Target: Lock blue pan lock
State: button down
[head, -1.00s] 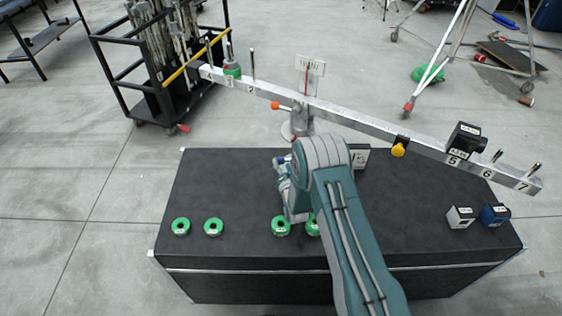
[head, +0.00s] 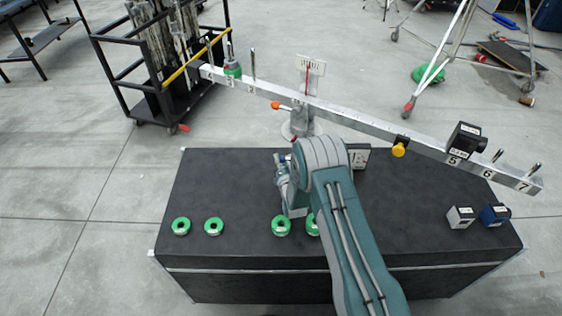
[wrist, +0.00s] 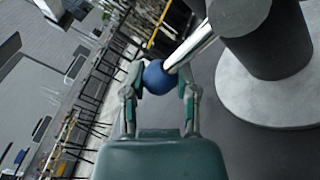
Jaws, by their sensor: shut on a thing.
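The blue pan lock is a blue ball knob (wrist: 157,78) on a thin metal rod (wrist: 190,45) in the wrist view. The rod runs up and right to the dark column of the stand (wrist: 265,35). My gripper (wrist: 162,84) has a finger on each side of the blue knob and is shut on it. In the head view my gripper (head: 281,166) is low over the black table, left of my forearm. My arm hides much of the gripper and the stand's base there, and the knob is hard to make out.
A long numbered beam (head: 345,119) on a stand (head: 300,122) spans above the black table (head: 235,175). Green rings (head: 181,226) lie in front, with small blocks (head: 460,217) at right.

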jog(key=shift+w+r+m, duration=0.1)
jog(key=shift+r+m, duration=0.55)
jog(key=shift+m, duration=0.35)
jog(key=shift+c, duration=1.9)
grip_release()
jog(key=shift+f, duration=0.1)
jog(key=shift+s, duration=0.25)
jog(key=v, duration=1.1)
jog(key=shift+s+f, duration=0.25)
jog(key=shift+d, duration=0.1)
